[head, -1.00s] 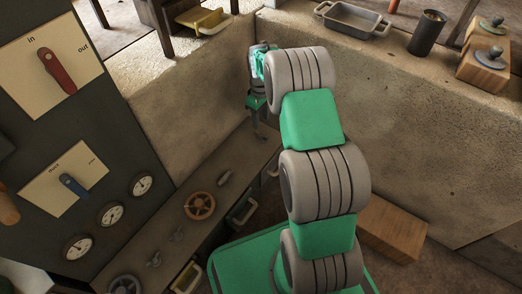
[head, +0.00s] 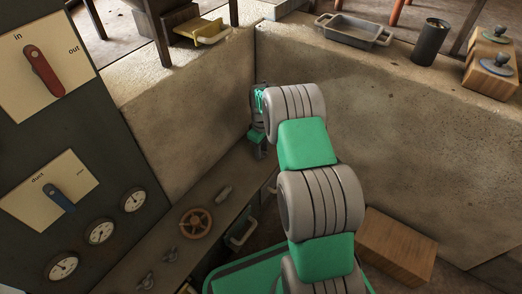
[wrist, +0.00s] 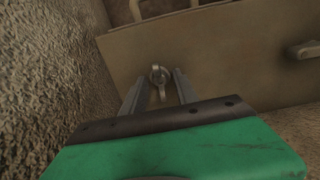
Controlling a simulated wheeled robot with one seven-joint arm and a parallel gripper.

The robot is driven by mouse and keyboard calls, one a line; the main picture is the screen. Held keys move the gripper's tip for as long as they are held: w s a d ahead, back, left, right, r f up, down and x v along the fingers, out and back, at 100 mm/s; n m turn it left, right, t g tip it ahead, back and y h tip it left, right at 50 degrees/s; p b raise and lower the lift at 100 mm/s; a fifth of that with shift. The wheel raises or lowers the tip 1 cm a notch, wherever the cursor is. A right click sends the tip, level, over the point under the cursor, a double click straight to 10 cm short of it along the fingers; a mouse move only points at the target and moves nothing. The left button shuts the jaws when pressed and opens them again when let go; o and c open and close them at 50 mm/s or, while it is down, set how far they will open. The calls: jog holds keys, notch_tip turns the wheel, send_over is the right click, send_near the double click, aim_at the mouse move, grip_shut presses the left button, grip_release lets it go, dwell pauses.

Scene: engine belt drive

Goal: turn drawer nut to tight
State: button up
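The drawer nut (wrist: 160,75) is a small grey wing nut on a brown drawer front (wrist: 230,60) in the wrist view. Its wings stand about upright. My gripper (wrist: 161,76) has its two fingers apart, one on each side of the nut. I cannot tell whether either finger touches it. In the head view my gripper (head: 261,152) is small, low by the wall corner at the far end of the bench, and the nut is not visible there.
A rough stone wall (wrist: 40,80) stands close on the left in the wrist view. A bar handle (wrist: 303,49) sticks out on the right. In the head view the bench holds a handwheel (head: 196,222); a wooden box (head: 396,246) stands right of my arm.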

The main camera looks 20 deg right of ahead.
grip_shut()
jog(key=shift+m+p, duration=0.3)
jog(key=shift+m, duration=0.1)
jog(key=shift+s+r+m+p, duration=0.1)
jog(key=shift+m+p, duration=0.8)
jog(key=shift+m, duration=0.3)
jog(key=m+p, duration=0.2)
jog(key=m, duration=0.3)
jog(key=m+p, duration=0.1)
jog(key=m, duration=0.4)
jog(key=shift+s+f+m+p, duration=0.1)
jog(key=shift+m+p, duration=0.15)
jog(key=shift+m, duration=0.9)
jog(key=shift+s+f+m+p, duration=0.1)
jog(key=shift+m+p, duration=0.15)
jog(key=shift+m, duration=0.9)
